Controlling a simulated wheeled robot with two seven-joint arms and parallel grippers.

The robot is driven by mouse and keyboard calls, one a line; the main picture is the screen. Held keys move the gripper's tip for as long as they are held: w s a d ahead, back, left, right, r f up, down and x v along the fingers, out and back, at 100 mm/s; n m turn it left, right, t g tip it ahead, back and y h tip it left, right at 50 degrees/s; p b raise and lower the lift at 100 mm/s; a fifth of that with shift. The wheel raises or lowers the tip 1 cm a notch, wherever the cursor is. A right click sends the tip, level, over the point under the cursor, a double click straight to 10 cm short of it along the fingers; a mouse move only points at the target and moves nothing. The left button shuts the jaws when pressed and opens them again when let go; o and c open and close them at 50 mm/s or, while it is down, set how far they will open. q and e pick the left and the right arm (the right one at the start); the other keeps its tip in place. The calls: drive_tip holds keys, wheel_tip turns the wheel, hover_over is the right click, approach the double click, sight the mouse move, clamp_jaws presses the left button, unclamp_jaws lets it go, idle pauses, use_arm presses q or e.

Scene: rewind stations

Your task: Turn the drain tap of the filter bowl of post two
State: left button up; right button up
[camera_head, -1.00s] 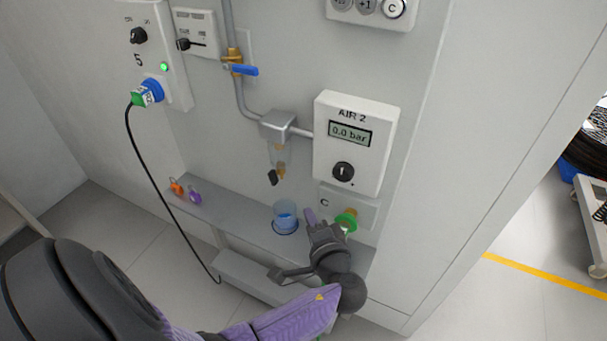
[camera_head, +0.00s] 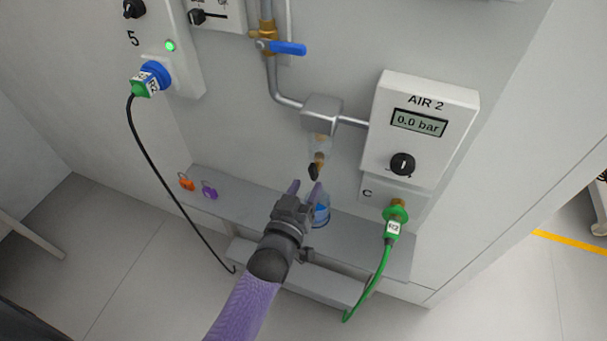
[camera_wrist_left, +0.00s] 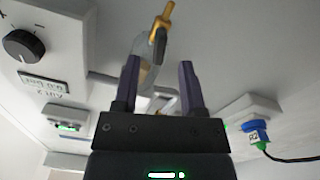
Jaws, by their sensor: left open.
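The filter bowl (camera_head: 320,147) is a clear cup under a grey square head (camera_head: 322,113) on the air pipe. The drain tap (camera_head: 315,171), brass with a black lever, hangs at its bottom. In the left wrist view the drain tap (camera_wrist_left: 161,38) shows just beyond and between the finger ends. My left gripper (camera_head: 304,189) is open, its two purple fingers pointing up just below the tap. It also shows in the left wrist view (camera_wrist_left: 159,75), with nothing held. A blue cup (camera_head: 321,212) stands on the shelf, partly hidden by the gripper. My right gripper is not in view.
The AIR 2 box (camera_head: 420,125) reads 0.0 bar, right of the bowl. A green hose (camera_head: 381,272) hangs from port C. A blue-handled valve (camera_head: 287,48) is above. Orange and purple padlocks (camera_head: 209,190) lie on the shelf (camera_head: 245,206). A black cable (camera_head: 160,190) hangs at left.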

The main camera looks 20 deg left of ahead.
sight(312, 177)
use_arm(q)
drive_tip(key=shift+w+d+b, duration=0.1)
drive_tip(key=shift+w+b, duration=0.4)
drive_tip(key=shift+w, duration=1.5)
drive_tip(key=shift+c, duration=0.3)
